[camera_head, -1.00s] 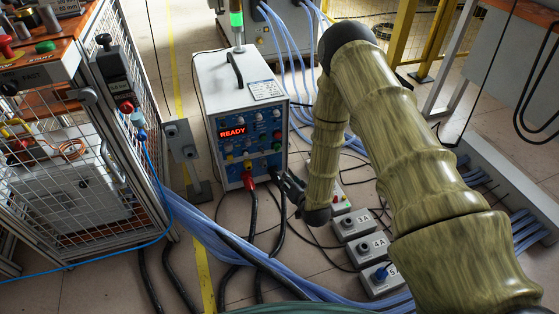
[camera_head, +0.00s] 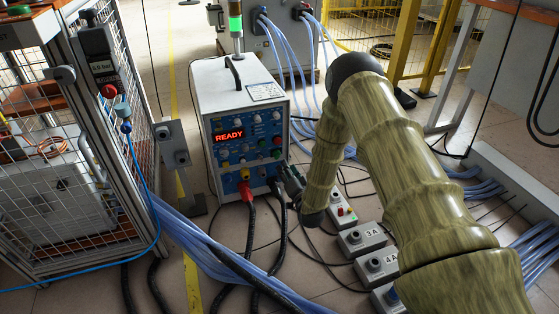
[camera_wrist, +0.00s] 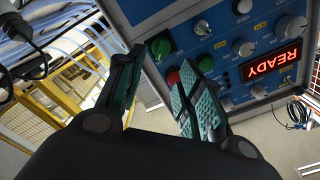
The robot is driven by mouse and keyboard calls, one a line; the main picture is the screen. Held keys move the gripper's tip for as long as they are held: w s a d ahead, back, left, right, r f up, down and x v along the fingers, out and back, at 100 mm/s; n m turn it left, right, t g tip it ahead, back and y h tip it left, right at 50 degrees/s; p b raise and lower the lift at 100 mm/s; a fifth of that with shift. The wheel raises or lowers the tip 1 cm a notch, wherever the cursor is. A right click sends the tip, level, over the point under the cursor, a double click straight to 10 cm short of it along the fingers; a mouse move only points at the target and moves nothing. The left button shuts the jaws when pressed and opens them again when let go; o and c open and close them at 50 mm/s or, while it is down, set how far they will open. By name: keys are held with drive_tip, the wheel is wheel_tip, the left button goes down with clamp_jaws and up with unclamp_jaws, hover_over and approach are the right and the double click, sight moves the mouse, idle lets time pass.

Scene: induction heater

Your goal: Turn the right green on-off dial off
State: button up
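The induction heater (camera_head: 243,110) is a white box with a blue control panel and a red READY display (camera_head: 229,136). In the wrist view, the panel is tilted, with the READY display (camera_wrist: 270,64) at right. A green dial (camera_wrist: 160,47) shows between and just beyond my fingertips (camera_wrist: 160,66), with a red button (camera_wrist: 173,77) close by. Another green control (camera_wrist: 205,62) lies further right, beside the teal-padded finger. My gripper is open and empty. In the head view my gripper (camera_head: 289,180) is at the panel's lower right edge. I cannot tell whether a finger touches the panel.
A red plug (camera_head: 246,190) and thick black cables hang from the heater's lower front. A wire-mesh cage (camera_head: 70,170) is at left. Blue hoses (camera_head: 215,255) cross the floor.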

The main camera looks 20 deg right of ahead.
sight(280, 156)
drive_tip(key=shift+w+a+b, duration=0.15)
drive_tip(key=shift+w+b, duration=1.85)
drive_tip(key=shift+w, duration=2.45)
drive_tip(key=c, duration=0.7)
